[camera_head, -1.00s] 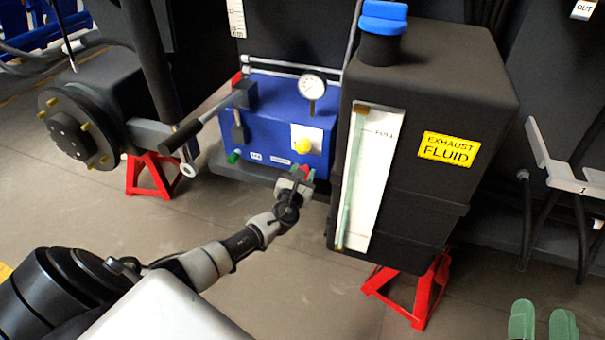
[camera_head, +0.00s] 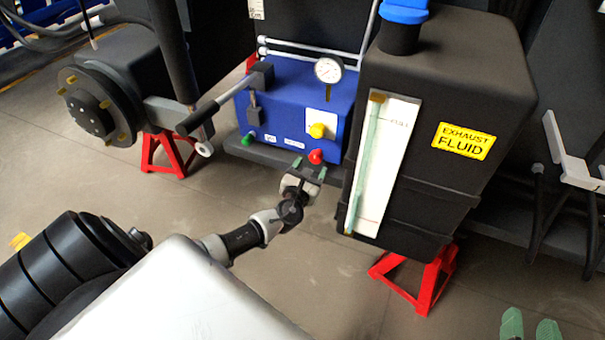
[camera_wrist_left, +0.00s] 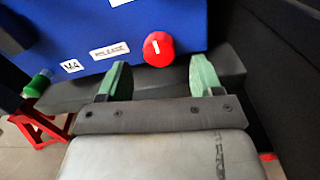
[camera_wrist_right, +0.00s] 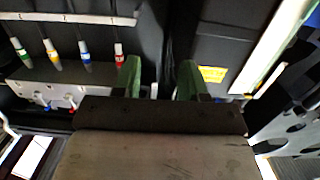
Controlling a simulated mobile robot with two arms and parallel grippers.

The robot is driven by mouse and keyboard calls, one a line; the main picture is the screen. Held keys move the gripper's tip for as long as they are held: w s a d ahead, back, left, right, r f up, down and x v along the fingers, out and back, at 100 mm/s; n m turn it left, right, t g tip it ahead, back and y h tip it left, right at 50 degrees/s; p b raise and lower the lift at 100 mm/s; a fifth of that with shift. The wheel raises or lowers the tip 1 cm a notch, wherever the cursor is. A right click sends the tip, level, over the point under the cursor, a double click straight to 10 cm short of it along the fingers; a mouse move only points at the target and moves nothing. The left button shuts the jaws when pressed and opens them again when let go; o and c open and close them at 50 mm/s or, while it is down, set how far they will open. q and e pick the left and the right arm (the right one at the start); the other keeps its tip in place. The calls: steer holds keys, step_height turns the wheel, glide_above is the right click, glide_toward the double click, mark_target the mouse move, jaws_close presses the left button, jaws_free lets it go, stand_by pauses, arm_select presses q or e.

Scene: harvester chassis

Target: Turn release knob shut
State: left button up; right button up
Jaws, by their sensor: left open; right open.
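The round red knob (camera_head: 316,157) sits low on the front of the blue box (camera_head: 285,118). In the left wrist view the red knob (camera_wrist_left: 158,46) shows a short, slightly tilted white mark, and a label reading RELEASE (camera_wrist_left: 110,50) is on its left. My left gripper (camera_head: 310,171) is open and empty just in front of and below the knob. In the left wrist view its green fingertips (camera_wrist_left: 161,76) stand either side of the knob's line, apart from it. My right gripper (camera_head: 530,326) is open and empty at the bottom right, far from the box.
The black exhaust fluid tank (camera_head: 435,120) stands close on the right, on a red stand (camera_head: 418,280). Floor in front is clear.

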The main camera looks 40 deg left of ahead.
arm_select(q)
steer(key=p+v, duration=0.1)
steer(key=v, duration=0.5)
arm_select(e)
steer(key=f+g, duration=0.1)
steer(key=s+d+f+g, duration=0.1)
steer(key=s+f+g+h, duration=0.1)
steer(key=f, duration=0.1)
steer(key=shift+d+g, duration=0.15)
steer(key=shift+g, duration=0.25)
